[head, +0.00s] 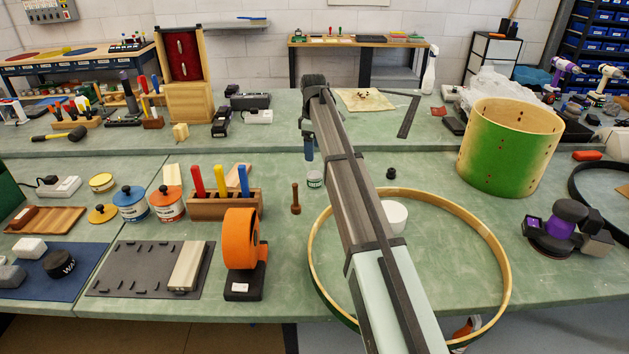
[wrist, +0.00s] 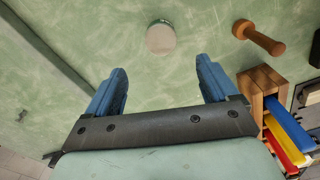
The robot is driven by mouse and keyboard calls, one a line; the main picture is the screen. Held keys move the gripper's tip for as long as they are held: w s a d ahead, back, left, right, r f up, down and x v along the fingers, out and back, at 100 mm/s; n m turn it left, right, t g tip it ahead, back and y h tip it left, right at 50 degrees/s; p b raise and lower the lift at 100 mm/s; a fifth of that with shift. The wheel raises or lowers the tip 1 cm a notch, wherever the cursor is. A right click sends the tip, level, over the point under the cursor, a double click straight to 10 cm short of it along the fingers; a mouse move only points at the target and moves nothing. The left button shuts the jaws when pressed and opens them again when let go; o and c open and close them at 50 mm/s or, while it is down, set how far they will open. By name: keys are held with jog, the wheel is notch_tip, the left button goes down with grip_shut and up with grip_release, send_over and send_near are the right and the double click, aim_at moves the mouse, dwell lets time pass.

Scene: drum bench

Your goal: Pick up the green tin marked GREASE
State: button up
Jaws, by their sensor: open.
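A small tin with a green band and a pale lid (head: 315,179) stands on the green bench, just left of my arm in the head view; its marking is too small to read. In the wrist view the round top of the tin (wrist: 161,38) lies beyond the fingertips, roughly centred on the gap between them. My gripper (wrist: 161,70) is open with two blue fingers and nothing between them. In the head view my gripper (head: 309,149) shows in part, just behind the tin and apart from it.
A wooden peg (head: 295,198) stands close left of the tin, then a wooden block with coloured handles (head: 225,208). A dark knob (head: 391,173) is to the right. Bare bench surrounds the tin.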

aim_at(314, 174)
notch_tip(314, 174, down, 12)
jog(key=shift+s+d+f, duration=0.1)
jog(key=c, duration=1.2)
jog(key=shift+o, duration=0.2)
jog(key=shift+r, duration=0.2)
